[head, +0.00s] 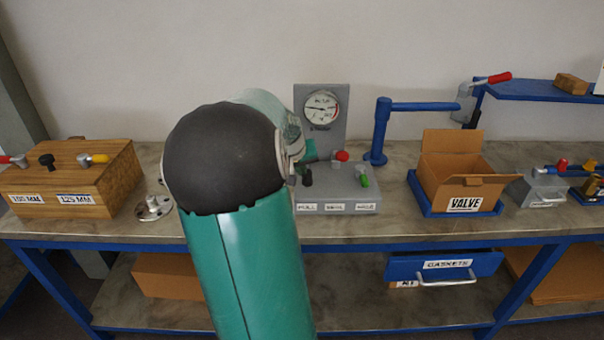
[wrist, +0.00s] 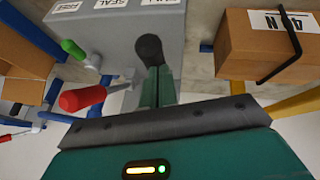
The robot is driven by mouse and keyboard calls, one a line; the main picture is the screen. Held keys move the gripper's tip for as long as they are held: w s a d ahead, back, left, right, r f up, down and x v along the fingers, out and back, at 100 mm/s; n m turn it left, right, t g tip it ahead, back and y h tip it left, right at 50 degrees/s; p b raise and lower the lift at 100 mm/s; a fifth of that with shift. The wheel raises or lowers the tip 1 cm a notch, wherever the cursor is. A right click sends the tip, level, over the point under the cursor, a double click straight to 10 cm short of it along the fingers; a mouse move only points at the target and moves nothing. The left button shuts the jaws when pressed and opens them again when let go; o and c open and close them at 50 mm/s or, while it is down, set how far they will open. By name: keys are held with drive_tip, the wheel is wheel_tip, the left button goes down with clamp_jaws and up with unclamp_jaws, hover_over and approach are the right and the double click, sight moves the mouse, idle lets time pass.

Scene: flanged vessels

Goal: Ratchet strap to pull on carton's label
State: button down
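My gripper (wrist: 158,88) shows in the wrist view with its two narrow green fingers close together and seemingly nothing between them. A black knob (wrist: 149,48) is right at their tips; contact cannot be told. In the head view the black knob (head: 306,177) stands on a grey panel (head: 335,200) with several labels, one seemingly PULL, and red- and green-handled levers. A round gauge (head: 322,107) stands behind. A brown carton (wrist: 262,50) in the wrist view bears a white label (wrist: 290,21), upside down, seemingly "4" and "N"; a bent black bar crosses it. I cannot make out a ratchet strap.
An open VALVE carton (head: 465,175) stands in a blue tray to the right, past a blue post (head: 380,130). A wooden box (head: 75,180) with handles and a metal flange (head: 152,207) are at left. A blue GASKETS drawer (head: 440,266) juts out below. My arm hides the bench's middle.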

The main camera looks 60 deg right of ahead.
drive_tip(key=v, duration=1.1)
drive_tip(key=shift+s+a, duration=0.2)
drive_tip(key=shift+a, duration=0.3)
drive_tip(key=shift+r, duration=0.1)
drive_tip(key=w+a+n+t+y, duration=0.2)
drive_tip(key=w+a, duration=0.2)
drive_tip(key=a, duration=0.7)
drive_tip(key=w+a+n+t+y, duration=0.1)
drive_tip(key=w+a+n+t, duration=0.2)
drive_tip(key=a, duration=0.8)
drive_tip(key=s+a+f+n+y, duration=0.1)
drive_tip(key=s+a+n, duration=0.1)
drive_tip(key=a, duration=1)
drive_tip(key=s+a+f+n+y, duration=0.1)
drive_tip(key=s+a+n+y, duration=0.1)
drive_tip(key=a, duration=1)
drive_tip(key=shift+s+a+f+n, duration=0.2)
drive_tip(key=shift+s+a+n, duration=0.1)
drive_tip(key=shift+s+n, duration=0.55)
